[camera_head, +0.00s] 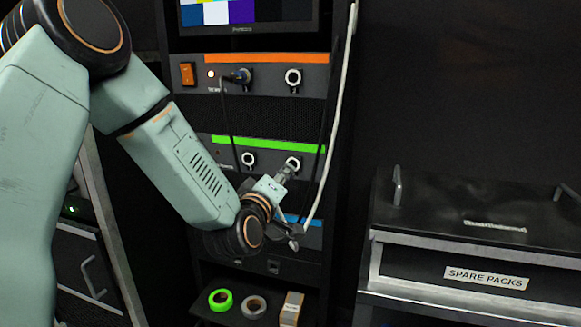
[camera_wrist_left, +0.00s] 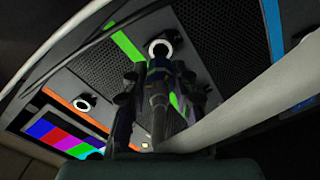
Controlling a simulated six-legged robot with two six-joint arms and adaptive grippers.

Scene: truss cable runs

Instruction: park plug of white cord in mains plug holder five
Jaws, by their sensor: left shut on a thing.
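My left gripper (camera_head: 286,174) is at the right-hand white-ringed round holder (camera_head: 293,162) of the green-striped panel. In the left wrist view its fingers (camera_wrist_left: 157,76) are shut on a dark plug, which points at the white ring (camera_wrist_left: 160,48). The fingers hide much of the plug, and I cannot tell how far it sits in the ring. The white cord (camera_head: 335,120) hangs down the rack's right side and bends to my wrist. It crosses close to the camera in the left wrist view (camera_wrist_left: 250,105). I cannot read which holder is five. My right gripper is not in view.
The orange-striped panel above has a plug (camera_head: 241,76) with a dark cord and a ringed holder (camera_head: 293,77). Another ringed holder (camera_head: 248,159) is left on the green-striped panel. Tape rolls (camera_head: 221,299) and a small box (camera_head: 291,308) are on the shelf below. A spare-packs cabinet (camera_head: 470,240) stands right.

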